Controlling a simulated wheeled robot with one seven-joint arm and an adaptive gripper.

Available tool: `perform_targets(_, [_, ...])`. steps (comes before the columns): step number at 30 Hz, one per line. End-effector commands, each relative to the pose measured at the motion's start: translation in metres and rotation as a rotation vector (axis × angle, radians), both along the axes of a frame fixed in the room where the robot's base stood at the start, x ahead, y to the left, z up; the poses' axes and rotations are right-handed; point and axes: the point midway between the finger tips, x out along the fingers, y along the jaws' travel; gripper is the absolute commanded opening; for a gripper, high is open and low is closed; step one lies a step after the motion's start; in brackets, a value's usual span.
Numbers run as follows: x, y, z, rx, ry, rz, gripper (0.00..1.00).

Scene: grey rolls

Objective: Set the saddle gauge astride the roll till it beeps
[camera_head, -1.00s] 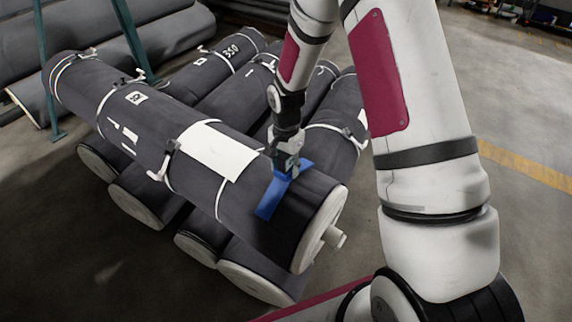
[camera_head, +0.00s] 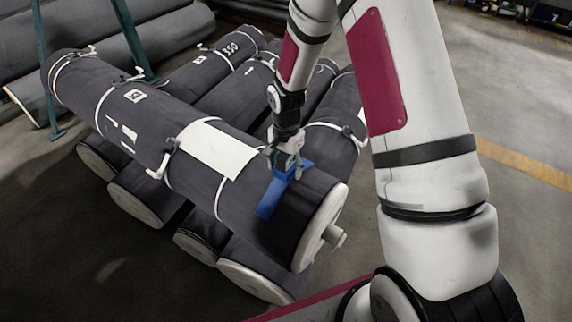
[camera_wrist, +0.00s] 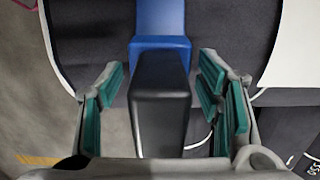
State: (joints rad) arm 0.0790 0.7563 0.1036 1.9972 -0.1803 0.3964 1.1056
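The blue saddle gauge (camera_head: 268,203) sits across the top roll (camera_head: 215,160) near its right end in the head view, its blue arms reaching down both sides. In the wrist view the gauge's blue band (camera_wrist: 160,44) crosses the dark roll, and its black handle (camera_wrist: 160,95) points towards the camera. My gripper (camera_head: 287,168) is at the gauge's top. In the wrist view my gripper (camera_wrist: 162,92) has its teal-padded fingers spread on both sides of the handle, with a gap on each side. The gauge's underside and any display are hidden.
The top roll lies across several grey rolls (camera_head: 140,200). A white label (camera_head: 215,150) and straps are left of the gauge. A core stub (camera_head: 335,238) juts from the roll's right end. A teal frame (camera_head: 135,40) stands at the back left. Floor at right is open.

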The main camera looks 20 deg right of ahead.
Motion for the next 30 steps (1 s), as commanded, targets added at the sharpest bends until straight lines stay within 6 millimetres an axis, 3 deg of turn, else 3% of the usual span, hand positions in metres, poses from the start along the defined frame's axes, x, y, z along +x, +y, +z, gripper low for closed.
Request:
perform_targets(11, [0.000,0.000,0.004,0.000,-0.001,0.000,0.65])
perform_targets(17, [0.001,0.000,0.034,-0.001,-0.004,0.000,0.65])
perform_targets(24, [0.001,0.000,0.084,0.000,-0.005,-0.001,0.65])
perform_targets(30, [0.001,0.000,0.111,0.000,-0.003,0.000,0.65])
